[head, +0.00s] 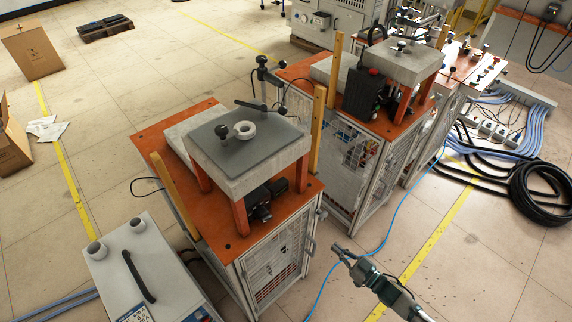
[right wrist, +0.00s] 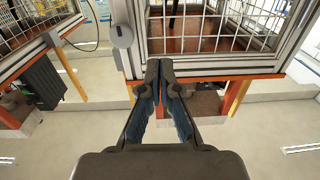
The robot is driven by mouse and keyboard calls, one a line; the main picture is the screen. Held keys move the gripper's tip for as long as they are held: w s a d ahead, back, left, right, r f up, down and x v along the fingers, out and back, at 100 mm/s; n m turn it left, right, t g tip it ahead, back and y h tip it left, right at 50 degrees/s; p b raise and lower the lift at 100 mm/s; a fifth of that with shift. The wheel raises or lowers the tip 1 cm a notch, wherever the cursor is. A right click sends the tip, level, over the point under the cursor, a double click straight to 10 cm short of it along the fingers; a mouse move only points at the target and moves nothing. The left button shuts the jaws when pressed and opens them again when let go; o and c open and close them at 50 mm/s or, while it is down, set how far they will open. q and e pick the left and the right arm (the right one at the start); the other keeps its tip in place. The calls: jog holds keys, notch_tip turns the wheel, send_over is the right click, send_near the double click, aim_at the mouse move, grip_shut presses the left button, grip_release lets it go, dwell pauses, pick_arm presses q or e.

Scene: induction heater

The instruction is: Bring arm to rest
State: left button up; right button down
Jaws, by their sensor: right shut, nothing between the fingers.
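My right gripper (head: 340,252) hangs over the open floor at the lower middle of the head view, to the right of the nearest workbench. Its fingers are shut with nothing between them. In the right wrist view the closed fingertips (right wrist: 160,68) point at a wire-mesh cage (right wrist: 225,30). My right arm (head: 385,288) comes in from the lower right edge. My left gripper does not show in either view.
The nearest orange-topped bench (head: 150,142) carries a raised grey plate (head: 275,140) with a pale ring (head: 245,130). A second bench (head: 300,70) stands behind it. A blue hose (head: 385,240) crosses the floor; a black cable coil (head: 540,190) lies at right.

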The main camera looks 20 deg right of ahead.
jog(key=s+f+m+g+h+p, duration=0.1)
jog(key=s+f+g+h+p, duration=0.15)
jog(key=f, duration=0.45)
jog(key=s+f+m+g+h+p, duration=0.2)
jog(key=s+f+h, duration=0.1)
jog(key=f, duration=0.4)
pick_arm(q)
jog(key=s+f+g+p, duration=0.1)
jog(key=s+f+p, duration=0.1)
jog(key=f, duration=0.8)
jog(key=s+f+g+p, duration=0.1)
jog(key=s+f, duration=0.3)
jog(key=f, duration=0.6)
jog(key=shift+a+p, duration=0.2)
jog(key=shift+p, duration=0.3)
pick_arm(e)
jog(key=s+a+f+g+h, duration=0.1)
jog(key=s+a+f+g, duration=0.4)
jog(key=s, duration=0.5)
jog(key=s+a+f+g, duration=0.5)
jog(key=s+f, duration=0.2)
jog(key=s, duration=0.3)
jog(key=shift+a+h, duration=0.15)
jog(key=shift+h, duration=0.2)
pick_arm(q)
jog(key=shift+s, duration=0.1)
pick_arm(e)
jog(key=shift+f, duration=0.1)
